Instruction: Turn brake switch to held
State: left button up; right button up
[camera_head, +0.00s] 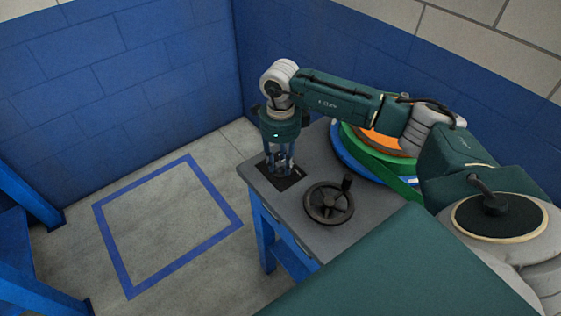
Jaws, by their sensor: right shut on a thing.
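My right gripper (281,165) points down at the far left part of the grey table top. It is shut on the brake switch, which is mostly hidden between the fingers. A dark square plate (291,182) lies flat around the base of the switch, under the fingers. The switch's setting cannot be read from here. My left gripper is not in view.
A dark handwheel (329,203) with an upright knob sits on the grey table (316,150), right of the plate. Green, orange and blue round parts (380,148) lie behind my right arm. Blue walls stand behind; a blue taped square (208,187) marks clear floor at left.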

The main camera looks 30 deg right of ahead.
jog(key=shift+m+b, duration=0.3)
jog(key=shift+m, duration=0.4)
jog(key=m, duration=0.2)
jog(key=shift+m+b, duration=0.3)
jog(key=shift+b, duration=0.1)
jog(key=m+b, duration=0.1)
jog(key=m, duration=0.4)
jog(key=shift+m, duration=0.3)
jog(key=shift+r, duration=0.1)
jog(key=o, duration=1.1)
jog(key=shift+o, duration=0.2)
